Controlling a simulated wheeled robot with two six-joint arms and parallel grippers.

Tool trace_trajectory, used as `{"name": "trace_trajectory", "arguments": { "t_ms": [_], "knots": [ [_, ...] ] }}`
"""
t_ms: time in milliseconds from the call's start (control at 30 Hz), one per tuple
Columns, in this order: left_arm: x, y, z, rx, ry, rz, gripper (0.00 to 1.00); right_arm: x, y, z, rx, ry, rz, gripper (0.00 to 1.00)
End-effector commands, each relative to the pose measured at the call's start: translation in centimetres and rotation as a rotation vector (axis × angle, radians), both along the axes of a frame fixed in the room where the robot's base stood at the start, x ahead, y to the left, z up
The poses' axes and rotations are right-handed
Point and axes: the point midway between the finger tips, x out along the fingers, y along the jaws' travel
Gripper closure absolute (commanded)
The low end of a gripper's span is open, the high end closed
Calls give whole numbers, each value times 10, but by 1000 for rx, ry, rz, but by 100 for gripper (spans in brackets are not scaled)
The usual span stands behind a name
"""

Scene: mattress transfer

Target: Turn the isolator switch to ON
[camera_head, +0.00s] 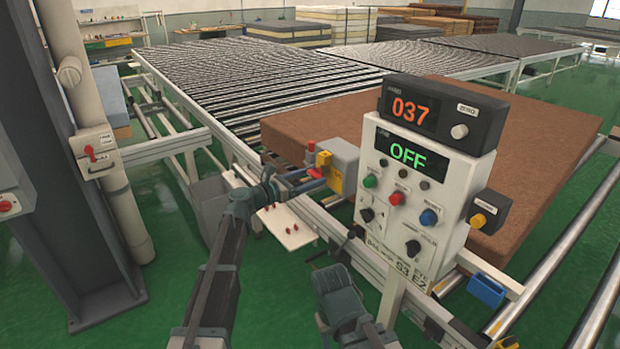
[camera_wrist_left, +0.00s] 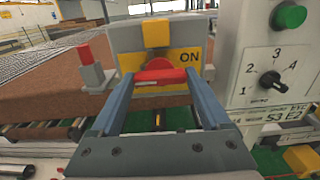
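The isolator switch is a grey box (camera_head: 345,163) with a yellow plate, left of the control panel. In the left wrist view its red handle (camera_wrist_left: 160,75) lies about level on the yellow plate (camera_wrist_left: 128,62), with the word ON to its right. My left gripper (camera_head: 308,184) is at the front of the switch. In the left wrist view its two fingers (camera_wrist_left: 160,84) stand wide apart, one at each end of the red handle; whether they touch it I cannot tell. My right arm reaches in at the bottom; its fingers are not clear.
The control panel (camera_head: 452,176) stands close right of the switch, with displays reading 037 and OFF, buttons and knobs. A brown mattress (camera_head: 540,140) lies behind it on the conveyor. A small white shelf (camera_head: 284,228) is below my left gripper. A grey column (camera_head: 60,200) stands left.

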Motion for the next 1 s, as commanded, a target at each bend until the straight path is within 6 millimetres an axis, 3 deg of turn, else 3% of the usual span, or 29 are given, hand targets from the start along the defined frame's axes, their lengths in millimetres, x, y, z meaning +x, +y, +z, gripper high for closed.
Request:
{"name": "trace_trajectory", "arguments": {
  "t_ms": [33, 200, 233, 567, 1000],
  "knots": [
    [0, 0, 0, 0, 0, 0, 43, 0, 0, 0, 0, 0, 0, 50],
    [0, 0, 0, 0, 0, 0, 74, 0, 0, 0, 0, 0, 0, 50],
    [0, 0, 0, 0, 0, 0, 76, 0, 0, 0, 0, 0, 0, 50],
    [0, 0, 0, 40, -55, -1, 76, 0, 0, 0, 0, 0, 0, 50],
    [0, 0, 0, 258, -355, -1, 76, 0, 0, 0, 0, 0, 0, 50]
  ]
}}
